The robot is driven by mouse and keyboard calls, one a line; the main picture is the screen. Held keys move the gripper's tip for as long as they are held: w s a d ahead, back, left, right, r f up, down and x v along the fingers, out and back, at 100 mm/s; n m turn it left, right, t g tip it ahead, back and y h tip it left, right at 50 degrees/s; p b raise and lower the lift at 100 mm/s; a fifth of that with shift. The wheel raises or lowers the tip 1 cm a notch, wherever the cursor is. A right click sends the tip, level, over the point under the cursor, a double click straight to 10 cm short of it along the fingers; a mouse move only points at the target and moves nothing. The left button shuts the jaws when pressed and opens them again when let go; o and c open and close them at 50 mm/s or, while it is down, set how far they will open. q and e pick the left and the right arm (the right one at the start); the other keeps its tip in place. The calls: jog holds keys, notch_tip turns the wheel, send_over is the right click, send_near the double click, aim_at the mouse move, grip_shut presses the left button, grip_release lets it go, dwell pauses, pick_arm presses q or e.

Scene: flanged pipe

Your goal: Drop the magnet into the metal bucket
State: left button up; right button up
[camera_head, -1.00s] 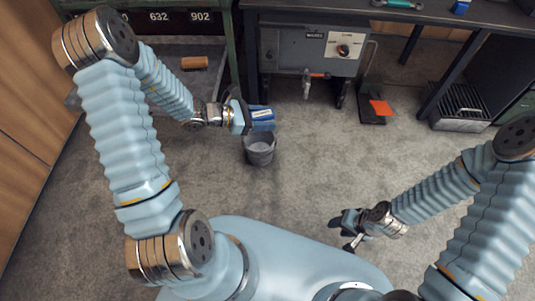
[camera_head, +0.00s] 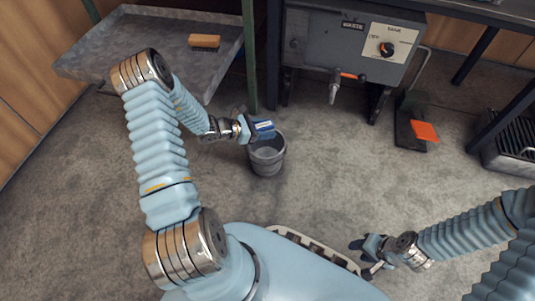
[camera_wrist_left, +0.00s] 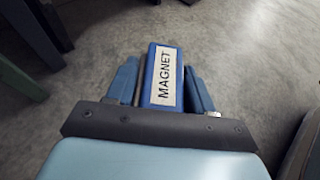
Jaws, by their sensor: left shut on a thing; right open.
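The magnet (camera_head: 264,128) is a blue block with a white label. In the left wrist view the magnet (camera_wrist_left: 163,77) shows its label reading MAGNET, between the two blue fingers. My left gripper (camera_head: 257,130) is shut on it. The grey metal bucket (camera_head: 268,160) stands upright on the floor. In the head view the magnet overlaps the bucket's far rim; its height above the rim is hard to tell. The bucket's dark edge may be at the lower right of the left wrist view, but I cannot tell. My right gripper (camera_head: 368,256) is open and empty, low at the right.
A metal tray shelf (camera_head: 140,45) holding a wooden-backed brush (camera_head: 204,41) is at the back left. A grey tank unit (camera_head: 350,45) with a tap (camera_head: 334,92) stands behind the bucket. An orange-and-black item (camera_head: 424,131) lies on the right floor. The floor around the bucket is clear.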

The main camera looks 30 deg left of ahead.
pick_arm(q)
notch_tip(320, 180, down, 4)
jog(key=shift+f+b, duration=0.1)
jog(key=shift+b, duration=1.1)
pick_arm(e)
notch_tip(320, 180, down, 3)
jog(key=shift+w+f, duration=0.1)
pick_arm(q)
jog(key=o, duration=1.4)
jog(key=shift+o, duration=0.2)
jog(key=p+v, duration=0.2)
jog(key=v, duration=1.1)
jog(key=shift+s+a+p, duration=0.25)
jog(key=shift+s+p, duration=0.05)
jog(key=shift+p, duration=0.1)
pick_arm(e)
notch_tip(320, 180, up, 3)
jog(key=shift+f, duration=0.1)
